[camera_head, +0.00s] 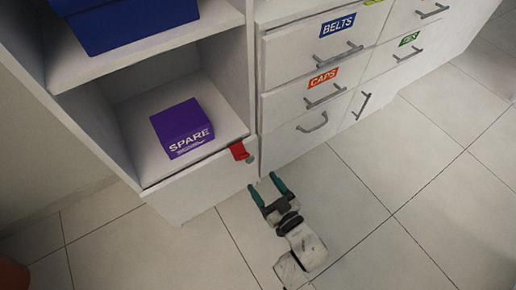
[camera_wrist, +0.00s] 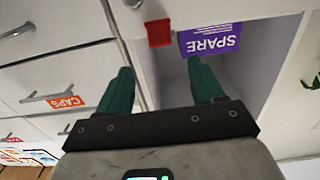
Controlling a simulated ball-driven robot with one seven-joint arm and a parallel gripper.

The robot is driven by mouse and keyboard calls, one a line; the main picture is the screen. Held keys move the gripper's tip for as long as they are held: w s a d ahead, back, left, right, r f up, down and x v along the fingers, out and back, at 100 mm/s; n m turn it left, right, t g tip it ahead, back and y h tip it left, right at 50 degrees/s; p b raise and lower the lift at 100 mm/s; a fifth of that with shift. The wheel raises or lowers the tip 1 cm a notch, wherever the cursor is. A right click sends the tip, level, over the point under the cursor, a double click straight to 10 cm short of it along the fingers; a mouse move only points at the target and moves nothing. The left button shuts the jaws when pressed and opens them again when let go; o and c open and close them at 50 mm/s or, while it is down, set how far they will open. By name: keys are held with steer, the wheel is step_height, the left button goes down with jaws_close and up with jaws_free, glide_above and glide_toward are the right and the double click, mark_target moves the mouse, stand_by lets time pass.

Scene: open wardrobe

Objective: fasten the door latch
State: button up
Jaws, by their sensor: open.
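The red latch piece (camera_head: 239,151) sits at the upper right corner of the low white front panel (camera_head: 205,188), below the open compartment. A small grey-green round part (camera_head: 250,160) is just beside it. In the wrist view the red latch piece (camera_wrist: 160,32) shows beyond my fingers, near the picture's top. My gripper (camera_head: 263,183) has two green fingers spread apart with nothing between them. It is in front of the cabinet, apart from the latch. In the wrist view my gripper (camera_wrist: 159,68) is open. I cannot tell whether the latch is fastened.
A purple SPARE box (camera_head: 182,128) stands in the open compartment above the panel. A blue box (camera_head: 125,22) is on the shelf above. Drawers with projecting handles, such as the CAPS drawer (camera_head: 312,92), are to the right. The tiled floor (camera_head: 390,240) in front is clear.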

mark_target(240, 151)
steer(key=b+x, duration=0.3)
steer(key=x, duration=0.7)
steer(key=shift+w+a, duration=0.25)
steer(key=shift+c, duration=0.5)
steer(key=c, duration=1)
steer(key=shift+o, duration=0.2)
steer(key=shift+f+b, duration=0.1)
steer(key=shift+b, duration=0.25)
